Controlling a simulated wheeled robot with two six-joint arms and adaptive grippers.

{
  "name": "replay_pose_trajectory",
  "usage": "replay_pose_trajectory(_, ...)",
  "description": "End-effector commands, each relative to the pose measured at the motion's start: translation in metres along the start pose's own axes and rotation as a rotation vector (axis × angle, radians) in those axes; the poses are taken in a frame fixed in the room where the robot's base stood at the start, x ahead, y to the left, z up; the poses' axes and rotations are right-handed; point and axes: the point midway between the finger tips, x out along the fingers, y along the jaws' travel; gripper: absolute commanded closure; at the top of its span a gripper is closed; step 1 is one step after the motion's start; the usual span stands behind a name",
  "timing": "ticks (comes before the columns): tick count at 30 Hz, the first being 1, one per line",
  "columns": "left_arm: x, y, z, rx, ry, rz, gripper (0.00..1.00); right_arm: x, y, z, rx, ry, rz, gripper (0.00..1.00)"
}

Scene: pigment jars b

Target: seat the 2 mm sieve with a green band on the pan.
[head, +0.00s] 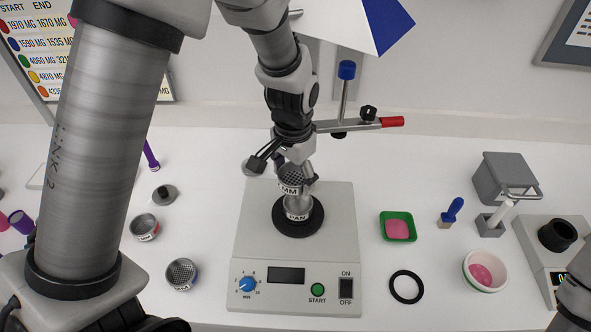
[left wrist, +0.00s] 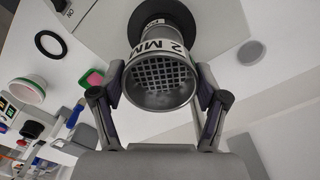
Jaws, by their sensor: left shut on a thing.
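The 2 mm sieve (head: 291,176) is a small metal cup with a mesh floor and a white label. The left wrist view shows its mesh and its "2 MM" label (left wrist: 160,46); I cannot make out a green band. My left gripper (head: 290,171) is shut on the sieve, one finger on each side in the left wrist view (left wrist: 160,92). The metal pan (head: 298,207), labelled PAN, stands on the black round plate (head: 298,228) of the shaker. The sieve is over the pan, slightly left of it in the head view; I cannot tell whether they touch. My right gripper is out of view.
A clamp bar with a red end (head: 391,122) crosses behind the gripper. Two other sieves, one red-marked (head: 144,227) and one blue-marked (head: 181,274), stand left of the shaker (head: 250,250). A green tray (head: 397,216) and black ring (head: 406,287) lie right of it.

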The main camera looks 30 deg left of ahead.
Motion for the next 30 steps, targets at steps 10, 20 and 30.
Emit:
replay_pose_trajectory(10, 0.026, 0.0, 0.001, 0.0, -0.001, 0.001, 0.64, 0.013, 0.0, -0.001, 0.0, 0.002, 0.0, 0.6)
replay_pose_trajectory(20, 0.057, 0.0, 0.0, 0.0, 0.0, 0.001, 0.64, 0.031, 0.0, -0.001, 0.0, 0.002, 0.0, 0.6)
replay_pose_trajectory(30, 0.059, 0.0, 0.0, 0.0, 0.001, 0.0, 0.64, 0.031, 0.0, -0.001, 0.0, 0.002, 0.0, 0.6)
